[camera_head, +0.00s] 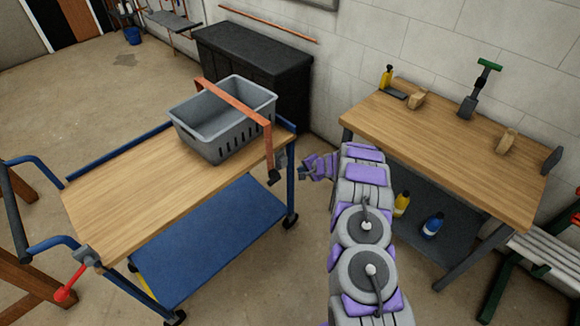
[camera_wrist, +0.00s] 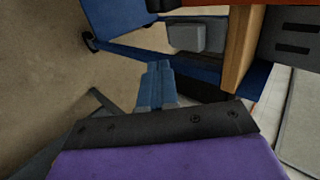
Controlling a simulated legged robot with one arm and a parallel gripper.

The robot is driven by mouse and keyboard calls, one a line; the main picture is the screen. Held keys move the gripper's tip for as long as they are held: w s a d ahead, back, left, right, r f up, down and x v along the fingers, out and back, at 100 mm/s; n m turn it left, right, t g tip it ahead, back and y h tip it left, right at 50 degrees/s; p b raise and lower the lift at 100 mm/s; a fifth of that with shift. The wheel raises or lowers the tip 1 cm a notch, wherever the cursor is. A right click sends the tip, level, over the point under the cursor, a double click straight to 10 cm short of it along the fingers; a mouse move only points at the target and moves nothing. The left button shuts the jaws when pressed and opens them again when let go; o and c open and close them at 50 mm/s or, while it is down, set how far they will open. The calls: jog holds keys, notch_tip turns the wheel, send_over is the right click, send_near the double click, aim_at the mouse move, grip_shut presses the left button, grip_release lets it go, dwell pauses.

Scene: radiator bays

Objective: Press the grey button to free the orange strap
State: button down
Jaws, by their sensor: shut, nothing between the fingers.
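The orange strap (camera_head: 230,101) runs over the grey crate (camera_head: 224,127) on the trolley and hangs down its near right side, with a dark end piece (camera_head: 273,177) at the bottom. My gripper (camera_head: 306,168) is just right of the trolley's right end, close to the hanging strap end. In the wrist view, my gripper's fingers (camera_wrist: 157,70) are together and empty. They point toward a grey block (camera_wrist: 201,38) beside the trolley's blue frame, with a visible gap. This block may be the grey button; I cannot tell for sure.
The trolley (camera_head: 115,205) has a wooden top and blue frame. A wooden workbench (camera_head: 445,150) with tools stands to the right, against the wall. A black cabinet (camera_head: 262,70) stands behind the trolley. Yellow and blue bottles sit under the bench. Open floor lies at the left.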

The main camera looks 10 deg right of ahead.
aim_at(284, 165)
jog(key=shift+w+a+f+b, duration=0.25)
jog(key=shift+w+a+f, duration=0.25)
jog(key=shift+w+a, duration=0.35)
jog(key=shift+w+a+f+b, duration=0.4)
jog(key=shift+w+a, duration=0.3)
jog(key=shift+w, duration=0.4)
jog(key=shift+w+a+f+b, duration=0.15)
jog(key=shift+w+a+f, duration=0.4)
jog(key=shift+w+a, duration=0.3)
jog(key=shift+w+d, duration=0.1)
